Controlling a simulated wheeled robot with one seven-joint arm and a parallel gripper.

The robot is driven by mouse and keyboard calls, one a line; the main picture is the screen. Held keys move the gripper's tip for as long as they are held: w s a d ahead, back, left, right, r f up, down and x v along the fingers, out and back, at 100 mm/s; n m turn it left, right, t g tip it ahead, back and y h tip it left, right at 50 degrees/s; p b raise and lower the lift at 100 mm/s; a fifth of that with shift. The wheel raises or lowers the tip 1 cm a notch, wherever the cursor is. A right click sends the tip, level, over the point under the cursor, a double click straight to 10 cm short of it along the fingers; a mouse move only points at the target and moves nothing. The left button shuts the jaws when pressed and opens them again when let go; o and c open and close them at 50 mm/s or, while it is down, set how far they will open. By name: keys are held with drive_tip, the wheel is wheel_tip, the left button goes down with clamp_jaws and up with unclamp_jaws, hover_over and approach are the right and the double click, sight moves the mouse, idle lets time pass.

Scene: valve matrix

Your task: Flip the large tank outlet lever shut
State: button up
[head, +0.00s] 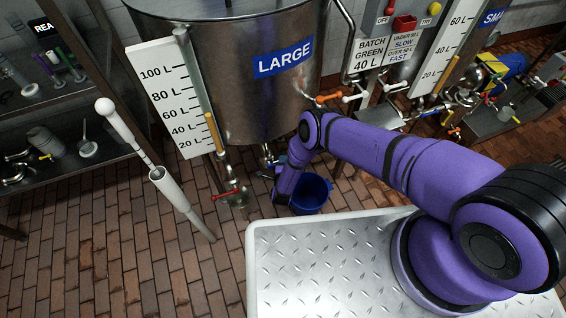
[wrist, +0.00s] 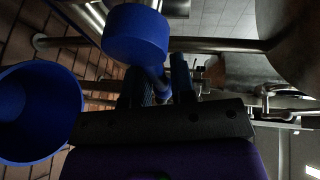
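The large tank (head: 262,95) is a steel vessel with a blue LARGE label. Its outlet (head: 267,153) is low at the front, partly behind my arm in the head view. In the wrist view a blue, round-ended handle (wrist: 135,35), apparently the outlet lever, is just ahead of my gripper (wrist: 160,75). A narrower blue part of it runs down between the two dark fingers. The fingers stand apart; I cannot tell whether either touches it. In the head view my gripper is small and dark beside the outlet, mostly hidden by my wrist.
A blue bucket (head: 311,194) stands on the brick floor close to my wrist; its rim fills the wrist view's left side (wrist: 40,70). A red-handled valve (head: 226,194) is left of the outlet. Steel tank-frame bars (wrist: 215,45) cross ahead of the fingers.

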drive_tip(key=shift+o, duration=1.2)
drive_tip(key=v, duration=1.1)
drive_tip(key=shift+w, duration=0.1)
